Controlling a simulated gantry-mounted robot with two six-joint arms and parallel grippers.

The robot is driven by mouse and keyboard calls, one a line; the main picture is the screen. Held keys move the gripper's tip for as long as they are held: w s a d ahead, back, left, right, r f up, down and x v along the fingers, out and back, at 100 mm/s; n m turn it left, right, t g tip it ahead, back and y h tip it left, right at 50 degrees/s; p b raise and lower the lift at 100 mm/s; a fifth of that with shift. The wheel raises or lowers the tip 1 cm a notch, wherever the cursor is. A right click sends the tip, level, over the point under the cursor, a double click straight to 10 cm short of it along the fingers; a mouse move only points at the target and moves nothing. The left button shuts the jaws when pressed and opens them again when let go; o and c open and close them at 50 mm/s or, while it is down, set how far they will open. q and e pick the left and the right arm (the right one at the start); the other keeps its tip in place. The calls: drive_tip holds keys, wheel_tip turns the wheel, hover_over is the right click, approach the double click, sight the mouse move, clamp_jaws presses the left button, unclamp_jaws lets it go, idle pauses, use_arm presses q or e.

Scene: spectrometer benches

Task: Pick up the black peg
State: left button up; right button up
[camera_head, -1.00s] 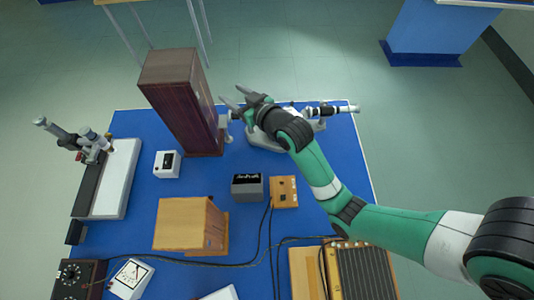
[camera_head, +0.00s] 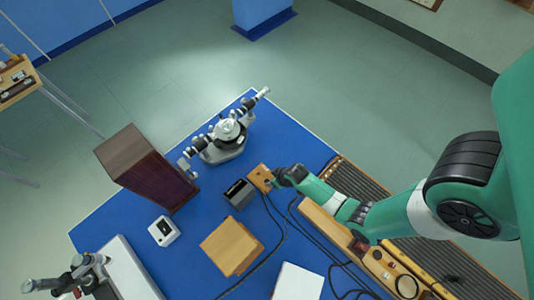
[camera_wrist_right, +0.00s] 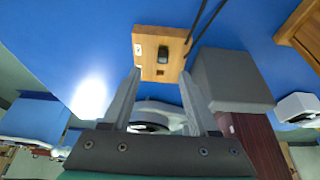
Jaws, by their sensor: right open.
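A small black peg (camera_wrist_right: 163,54) stands on a small wooden board (camera_wrist_right: 147,38) in the right wrist view. The board also has a pale patch on its left and a dark square mark at the peg's lower side. My right gripper (camera_wrist_right: 160,73) is open, its two grey fingers either side of the board's lower end in that view, with nothing between them. The peg lies just beyond the fingertips. In the head view the right gripper (camera_head: 270,183) is at the wooden board (camera_head: 259,174), where the peg is too small to make out.
A grey box (camera_head: 239,193) stands close beside the board, also in the right wrist view (camera_wrist_right: 231,79). A spectrometer (camera_head: 225,138), tall dark wooden case (camera_head: 148,167) and wooden block (camera_head: 230,246) stand around. Cables run from the board across the blue table.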

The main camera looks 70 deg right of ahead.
sight(267, 181)
drive_tip(key=b+x, duration=0.1)
drive_tip(key=x, duration=0.1)
drive_tip(key=shift+f, duration=0.3)
drive_tip(key=shift+w+r, duration=0.1)
drive_tip(key=shift+w+f+b, duration=0.1)
drive_tip(key=shift+f+b, duration=0.2)
drive_tip(key=shift+f, duration=0.05)
drive_tip(key=b+x, duration=0.2)
drive_tip(key=x, duration=0.2)
drive_tip(key=shift+w+f, duration=0.15)
drive_tip(key=shift+w, duration=0.05)
use_arm(q)
wheel_tip(267, 181, down, 5)
drive_tip(key=shift+f, duration=0.1)
use_arm(e)
clamp_jaws()
